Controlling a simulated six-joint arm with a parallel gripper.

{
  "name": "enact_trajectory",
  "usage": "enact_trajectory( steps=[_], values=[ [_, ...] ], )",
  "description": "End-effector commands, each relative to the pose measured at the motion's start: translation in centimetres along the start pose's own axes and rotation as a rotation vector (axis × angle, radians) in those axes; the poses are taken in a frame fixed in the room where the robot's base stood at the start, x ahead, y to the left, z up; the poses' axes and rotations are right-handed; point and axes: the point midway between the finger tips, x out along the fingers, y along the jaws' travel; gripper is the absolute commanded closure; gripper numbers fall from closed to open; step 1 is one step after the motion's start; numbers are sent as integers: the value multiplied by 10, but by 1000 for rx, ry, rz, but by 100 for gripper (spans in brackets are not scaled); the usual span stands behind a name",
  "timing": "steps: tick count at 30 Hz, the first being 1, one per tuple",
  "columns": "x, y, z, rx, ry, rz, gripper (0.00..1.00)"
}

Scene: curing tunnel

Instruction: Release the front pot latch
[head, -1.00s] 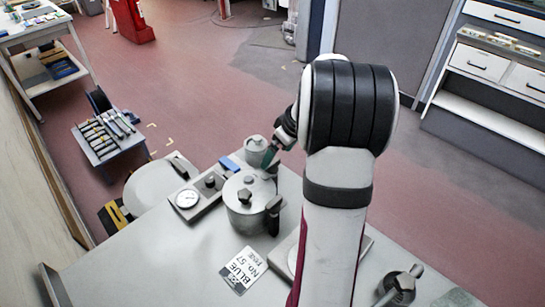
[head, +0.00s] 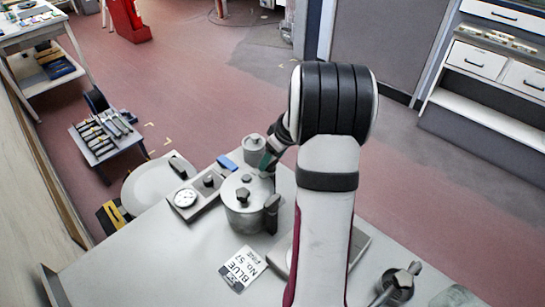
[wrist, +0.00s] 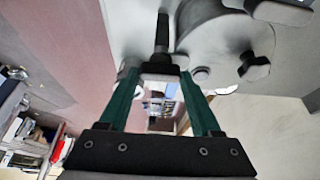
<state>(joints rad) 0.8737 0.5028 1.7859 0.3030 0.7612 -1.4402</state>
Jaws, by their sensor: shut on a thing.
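The grey metal pot (head: 243,215) stands on the bench in the head view, its lid with a dark knob (head: 243,194) on top. A dark latch (head: 272,213) shows on the pot's right near side. My gripper (head: 266,163) is at the pot's far right rim, its green fingers pointing down. In the wrist view, my gripper (wrist: 160,80) has its fingers on both sides of a dark latch block (wrist: 160,67) with an upright dark lever (wrist: 162,32) beside the lid (wrist: 222,42). It is shut on this latch. The head view largely hides the grip.
A gauge box (head: 186,197) stands left of the pot, and a small grey canister (head: 255,148) behind it. A card reading BLUE No. 57 (head: 242,268) lies in front. A grey clamp-like fitting (head: 402,281) is at lower right. The bench is clear at front left.

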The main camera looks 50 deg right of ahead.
Motion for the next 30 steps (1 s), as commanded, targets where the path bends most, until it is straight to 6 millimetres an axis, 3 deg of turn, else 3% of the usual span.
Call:
enact_trajectory(
  steps=[11, 30],
  values=[
    [-1, 0, 0, 61, 1, 27, 91],
    [0, -4, -2, 569, 2, 240, 91]
  ],
)
